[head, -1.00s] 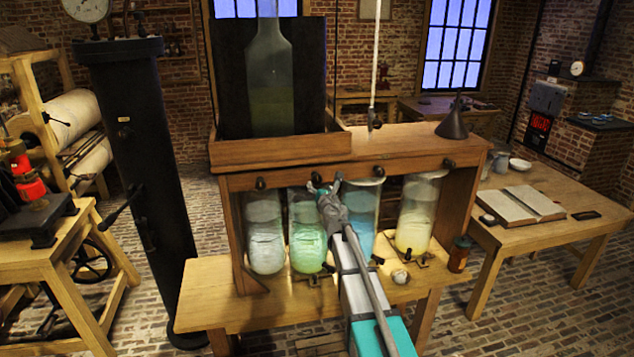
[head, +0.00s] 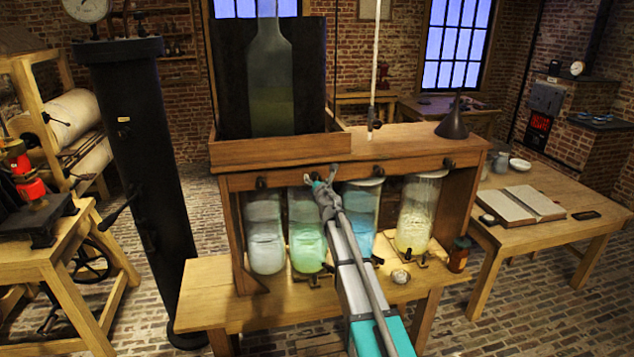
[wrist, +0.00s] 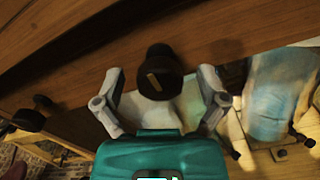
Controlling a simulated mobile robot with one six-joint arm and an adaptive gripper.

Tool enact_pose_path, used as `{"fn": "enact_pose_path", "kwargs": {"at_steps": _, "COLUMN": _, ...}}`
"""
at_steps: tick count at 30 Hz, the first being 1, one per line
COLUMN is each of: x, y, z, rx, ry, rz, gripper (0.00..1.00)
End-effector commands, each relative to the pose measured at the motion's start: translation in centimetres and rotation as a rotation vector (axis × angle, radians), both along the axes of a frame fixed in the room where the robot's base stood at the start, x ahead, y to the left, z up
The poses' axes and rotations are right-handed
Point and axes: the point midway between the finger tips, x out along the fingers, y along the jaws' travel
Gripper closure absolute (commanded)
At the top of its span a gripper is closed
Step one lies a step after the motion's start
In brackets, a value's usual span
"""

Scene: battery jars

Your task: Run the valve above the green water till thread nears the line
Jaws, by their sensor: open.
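The jar of green water (head: 307,240) stands second from the left in the wooden frame. My gripper (head: 321,176) is at the frame's upper rail above that jar. In the wrist view, a dark round valve knob (wrist: 160,76) with a pale mark sits between the two spread fingers of my gripper (wrist: 160,97). The fingers are open on either side of it, with gaps showing. In the head view my gripper hides most of this knob. I cannot make out a thread or a line on the green jar.
Other jars hold whitish water (head: 265,235), blue water (head: 360,215), partly behind my arm, and yellow water (head: 414,220). Neighbouring knobs (head: 261,183) (head: 378,171) sit along the rail. A funnel (head: 453,122) stands on the top shelf, and an amber bottle (head: 459,254) beside the frame.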

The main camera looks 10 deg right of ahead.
Motion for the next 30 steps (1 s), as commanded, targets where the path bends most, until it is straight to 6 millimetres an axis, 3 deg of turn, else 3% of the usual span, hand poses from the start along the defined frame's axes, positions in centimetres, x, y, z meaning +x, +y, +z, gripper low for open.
{"fn": "enact_pose_path", "kwargs": {"at_steps": 1, "x": -0.01, "y": 0.01, "z": 0.0, "rx": 0.0, "ry": 0.0, "rz": 0.0, "gripper": 0.09}}
{"fn": "enact_pose_path", "kwargs": {"at_steps": 15, "x": 0.0, "y": 0.01, "z": 0.0, "rx": 0.0, "ry": 0.0, "rz": 0.0, "gripper": 0.93}}
{"fn": "enact_pose_path", "kwargs": {"at_steps": 22, "x": 0.01, "y": 0.01, "z": 0.0, "rx": -0.045, "ry": -0.001, "rz": 0.0, "gripper": 0.93}}
{"fn": "enact_pose_path", "kwargs": {"at_steps": 30, "x": 0.03, "y": 0.01, "z": 0.01, "rx": -0.235, "ry": -0.008, "rz": 0.0, "gripper": 0.93}}
